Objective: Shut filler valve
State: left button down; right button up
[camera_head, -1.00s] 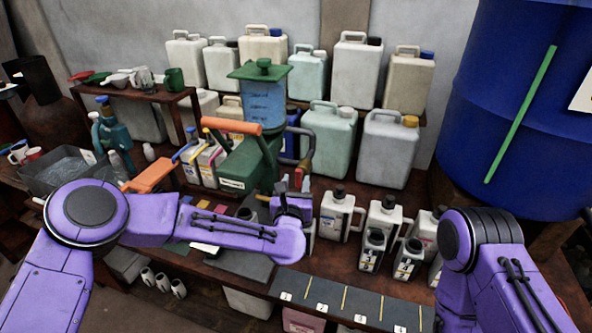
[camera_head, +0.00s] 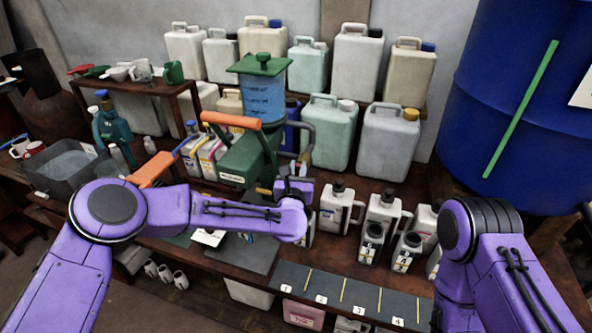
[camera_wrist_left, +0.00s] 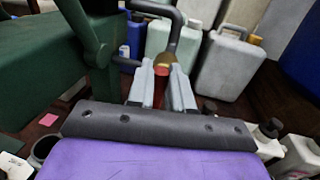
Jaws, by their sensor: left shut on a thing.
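The filler is a dark green machine (camera_head: 240,165) with a blue tank (camera_head: 263,98) under a green lid and an orange-gripped lever on top. A dark bent pipe (camera_wrist_left: 172,22) comes off its right side. A brass fitting with a red valve handle (camera_wrist_left: 160,84) sits below the pipe's bend. My left gripper (camera_head: 294,172) is at the filler's right side. In the left wrist view its pale fingers (camera_wrist_left: 161,88) are shut on the red handle, one on each side. The handle's lower end is hidden by the gripper body. My right gripper is out of view.
White bottles (camera_head: 338,206) stand close to the right of my left gripper. Large canisters (camera_head: 388,142) stand behind. A dark strip with numbered spots (camera_head: 345,295) lies along the front edge, bare. A blue drum (camera_head: 520,100) stands at the right.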

pick_arm(q)
jog(key=shift+f+m+b, duration=0.2)
jog(key=shift+m+b, duration=0.2)
jog(key=shift+b, duration=0.3)
jog(key=shift+s+d+f+m+t+h+b, duration=0.1)
jog(key=shift+d+f+m+t+h+b, duration=0.4)
jog(key=shift+m+b, duration=2.4)
jog(key=shift+s+d+f+m+g+h+b, duration=0.15)
jog(key=shift+m+h+b, duration=0.7)
jog(key=shift+m+b, duration=1.95)
jog(key=shift+d+f+m+t+h+b, duration=0.2)
jog(key=shift+f+m+t+h+b, duration=0.35)
jog(key=shift+m+b, duration=2.35)
jog(key=shift+r+m+p, duration=0.15)
jog(key=shift+m+p, duration=0.65)
jog(key=shift+m, duration=0.2)
jog(key=c, duration=1)
grip_release()
jog(key=shift+c, duration=0.2)
